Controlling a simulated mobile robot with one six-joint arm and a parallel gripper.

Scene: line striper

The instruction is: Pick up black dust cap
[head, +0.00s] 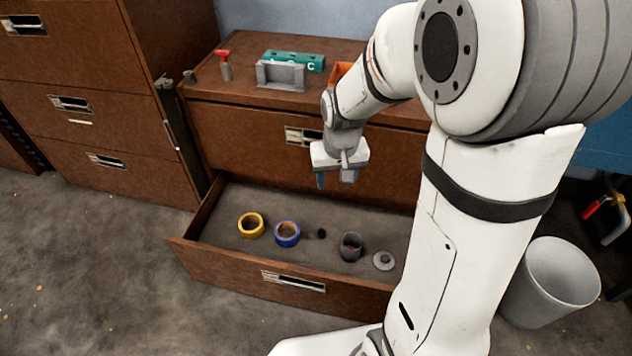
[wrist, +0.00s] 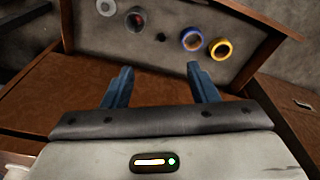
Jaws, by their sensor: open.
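The black dust cap (head: 321,233) is a small dark piece on the floor of the open drawer (head: 225,272), between the blue tape roll (head: 287,234) and the dark grey cup (head: 350,246). In the wrist view the black dust cap (wrist: 161,37) shows beyond my fingers, in the gap between them. My gripper (head: 336,181) is above the back of the drawer, apart from everything in it. In the wrist view my gripper (wrist: 160,75) has its two blue fingers spread wide with nothing between them.
A yellow tape roll (head: 251,225) and a grey disc with a knob (head: 384,261) also lie in the drawer. A grey block (head: 281,75), a teal block (head: 308,60) and a red-handled tool (head: 224,62) stand on the cabinet top. A bin (head: 556,279) stands at the right.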

